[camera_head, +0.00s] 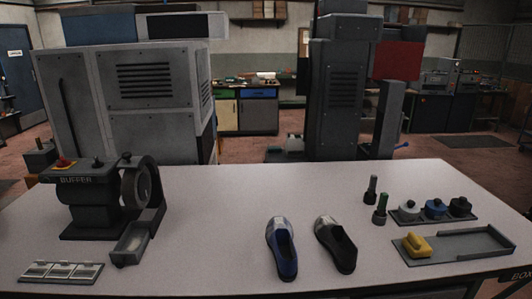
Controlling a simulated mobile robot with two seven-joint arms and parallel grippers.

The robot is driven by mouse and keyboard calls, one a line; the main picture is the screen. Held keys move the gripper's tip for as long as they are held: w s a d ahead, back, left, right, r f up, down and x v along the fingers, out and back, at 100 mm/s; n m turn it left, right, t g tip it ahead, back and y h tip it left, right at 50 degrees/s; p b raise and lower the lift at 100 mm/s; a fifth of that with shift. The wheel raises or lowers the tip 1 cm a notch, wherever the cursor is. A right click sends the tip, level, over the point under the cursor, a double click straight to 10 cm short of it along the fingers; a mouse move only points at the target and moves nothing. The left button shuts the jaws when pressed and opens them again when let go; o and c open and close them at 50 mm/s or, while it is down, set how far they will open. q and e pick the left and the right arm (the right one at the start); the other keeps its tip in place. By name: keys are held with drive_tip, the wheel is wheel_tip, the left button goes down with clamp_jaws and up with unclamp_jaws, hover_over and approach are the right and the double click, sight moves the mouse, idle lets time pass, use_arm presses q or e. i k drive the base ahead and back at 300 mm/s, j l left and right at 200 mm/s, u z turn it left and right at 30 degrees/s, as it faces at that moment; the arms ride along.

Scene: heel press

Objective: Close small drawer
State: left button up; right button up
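A small grey open-topped drawer (130,245) sits low in front of the buffer machine (88,205) at the left of the table. It sticks out toward me from below the round wheel (138,187), and its inside shows. I cannot tell exactly how its back end joins the machine. Neither of my grippers is in view.
A flat tray with pale squares (62,272) lies left of the drawer. A blue shoe (283,252) and a black shoe (337,247) stand mid-table. At right are a yellow block (418,245) on a grey tray (470,252), lidded pots (434,208) and two small bottles (380,210).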

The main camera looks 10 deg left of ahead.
sight(131, 248)
drive_tip(key=u, duration=1.5)
